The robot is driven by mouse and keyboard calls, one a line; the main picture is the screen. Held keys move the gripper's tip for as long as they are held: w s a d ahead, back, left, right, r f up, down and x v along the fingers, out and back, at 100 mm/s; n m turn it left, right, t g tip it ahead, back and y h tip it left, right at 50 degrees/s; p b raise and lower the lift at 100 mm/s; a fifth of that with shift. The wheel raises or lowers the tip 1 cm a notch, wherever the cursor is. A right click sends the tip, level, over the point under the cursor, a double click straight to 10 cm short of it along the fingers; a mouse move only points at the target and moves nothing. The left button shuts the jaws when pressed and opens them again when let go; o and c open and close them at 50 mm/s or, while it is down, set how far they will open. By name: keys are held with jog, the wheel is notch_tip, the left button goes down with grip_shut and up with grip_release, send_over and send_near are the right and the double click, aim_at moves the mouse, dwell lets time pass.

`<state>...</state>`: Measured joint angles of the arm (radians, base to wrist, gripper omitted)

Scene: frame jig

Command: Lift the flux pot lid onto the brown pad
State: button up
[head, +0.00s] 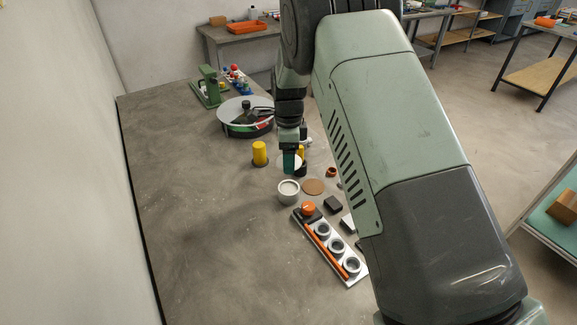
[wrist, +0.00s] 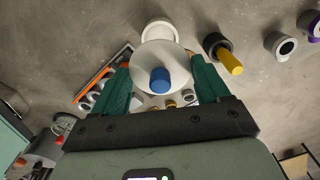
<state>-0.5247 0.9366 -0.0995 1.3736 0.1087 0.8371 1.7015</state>
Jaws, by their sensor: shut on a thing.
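My gripper (head: 291,170) is shut on the flux pot lid, a white disc (wrist: 146,63) with a blue knob (wrist: 160,79). In the wrist view the lid lies between the green fingers (wrist: 160,76), which are spread to about its width. In the head view only parts of the white lid (head: 283,161) show around the finger. The flux pot (head: 289,191), pale and open at the top, stands just in front of the gripper; a pale round shape beyond the lid in the wrist view looks like it (wrist: 160,29). The round brown pad (head: 313,187) is bare, right of the pot.
A yellow cylinder (head: 260,153) stands left of the gripper. A metal rack with grey rings (head: 336,248) lies in front, and a dark block (head: 333,204) right of the pad. A round turntable (head: 245,112) stands behind. The table's left side is clear.

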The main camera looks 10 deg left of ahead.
jog(key=shift+r, duration=0.85)
send_over(313, 186)
notch_tip(313, 186, down, 9)
jog(key=shift+s, duration=0.1)
jog(key=shift+f, duration=2.55)
jog(key=shift+f, duration=0.45)
jog(key=o, duration=1)
